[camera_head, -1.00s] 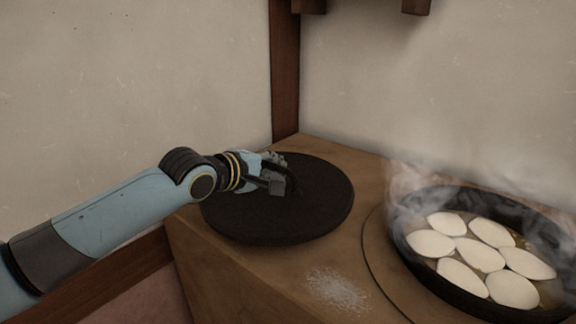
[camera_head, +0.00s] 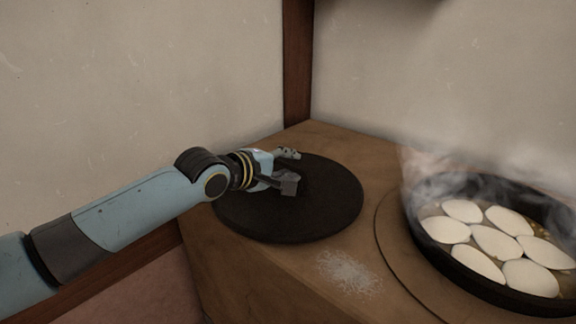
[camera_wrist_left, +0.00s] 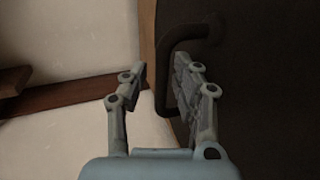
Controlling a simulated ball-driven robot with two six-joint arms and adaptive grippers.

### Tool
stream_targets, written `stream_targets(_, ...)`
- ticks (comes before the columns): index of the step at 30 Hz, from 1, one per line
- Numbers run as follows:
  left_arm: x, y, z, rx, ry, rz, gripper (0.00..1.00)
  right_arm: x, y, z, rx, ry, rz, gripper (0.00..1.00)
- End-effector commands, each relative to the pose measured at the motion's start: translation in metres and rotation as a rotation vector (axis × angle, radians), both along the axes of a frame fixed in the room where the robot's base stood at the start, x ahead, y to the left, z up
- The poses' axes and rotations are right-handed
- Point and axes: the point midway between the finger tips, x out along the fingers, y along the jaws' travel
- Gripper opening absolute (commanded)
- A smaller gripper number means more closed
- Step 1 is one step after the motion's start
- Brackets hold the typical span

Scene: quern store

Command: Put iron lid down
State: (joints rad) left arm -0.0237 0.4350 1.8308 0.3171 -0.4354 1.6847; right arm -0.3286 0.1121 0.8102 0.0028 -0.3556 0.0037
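The iron lid (camera_head: 315,215) is a flat, round, dark disc lying on the wooden counter, near the wall corner. It also fills the right of the left wrist view (camera_wrist_left: 270,100). In the left wrist view the lid's dark bar handle (camera_wrist_left: 161,85) shows between the open fingers (camera_wrist_left: 160,68), with gaps at the tips. My right gripper is in neither view.
A black pan (camera_head: 445,255) with several white pieces stands steaming at the right on a round hob. White grains (camera_head: 348,271) are scattered on the wooden counter (camera_head: 265,275) in front of the lid. Walls rise behind and at the left.

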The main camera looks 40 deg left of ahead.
Motion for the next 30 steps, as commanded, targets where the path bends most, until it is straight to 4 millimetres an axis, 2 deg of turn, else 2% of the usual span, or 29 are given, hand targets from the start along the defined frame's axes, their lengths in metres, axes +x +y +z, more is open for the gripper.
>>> stream_targets(8,-0.002,0.000,0.003,0.001,0.001,0.000,0.29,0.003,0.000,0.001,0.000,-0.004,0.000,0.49)
stream_targets(12,-0.021,0.002,0.013,0.002,0.001,0.000,0.29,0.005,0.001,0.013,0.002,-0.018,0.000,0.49)
stream_targets(21,-0.085,0.005,0.039,0.002,0.001,-0.002,0.29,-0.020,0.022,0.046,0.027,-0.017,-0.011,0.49)
stream_targets(25,-0.101,0.006,0.044,0.001,-0.001,0.001,0.29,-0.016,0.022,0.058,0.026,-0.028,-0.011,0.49)
stream_targets(30,-0.112,0.006,0.044,0.000,0.000,0.000,0.29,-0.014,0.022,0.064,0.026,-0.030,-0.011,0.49)
